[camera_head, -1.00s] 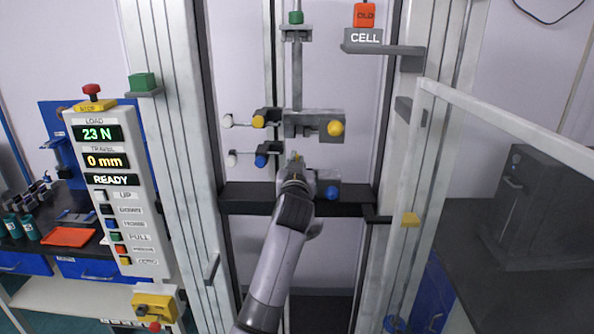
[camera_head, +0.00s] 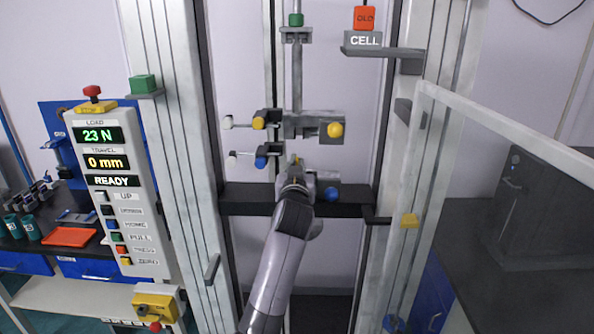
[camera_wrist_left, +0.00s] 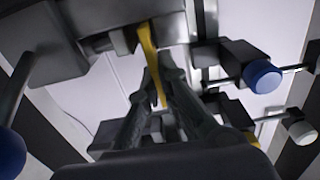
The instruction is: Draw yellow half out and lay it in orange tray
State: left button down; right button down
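The yellow half (camera_wrist_left: 147,45) is a thin strip between the jaws of the lower grip, which has blue knobs (camera_head: 331,194). Its free end rises above the grip; only a small tip (camera_head: 296,159) shows in the head view. My left gripper (camera_wrist_left: 159,76) has its fingers closed in on both sides of the strip. Its wrist (camera_head: 293,188) hides the middle of the lower grip in the head view. The orange tray (camera_head: 69,237) lies empty on the dark bench at the left. My right gripper is not in view.
The upper grip (camera_head: 310,124) with yellow knobs hangs just above. Frame columns (camera_head: 175,150) stand on both sides. The control panel (camera_head: 112,185), reading 23 N, 0 mm and READY, stands between the machine and the tray. A clear guard (camera_head: 500,125) is at right.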

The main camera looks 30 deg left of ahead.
pick_arm(q)
jog(key=p+v, duration=0.1)
jog(key=v, duration=0.9)
jog(key=shift+s, duration=0.15)
dwell(0.8)
jog(key=shift+d, duration=0.15)
jog(key=s+d+f+m+t+h+b, duration=0.1)
jog(key=s+d+f+m+h+b, duration=0.2)
jog(key=s+d+f, duration=0.5)
jog(key=s+d+f+m+t+h+b, duration=0.1)
jog(key=s+d+f+m+h+b, duration=0.2)
jog(key=f, duration=1.4)
jog(key=s+d+h+b, duration=0.3)
jog(key=s+d, duration=0.3)
jog(key=s, duration=0.3)
jog(key=shift+s+t+b, duration=0.25)
jog(key=shift+t+b, duration=0.05)
jog(key=shift+b, duration=0.35)
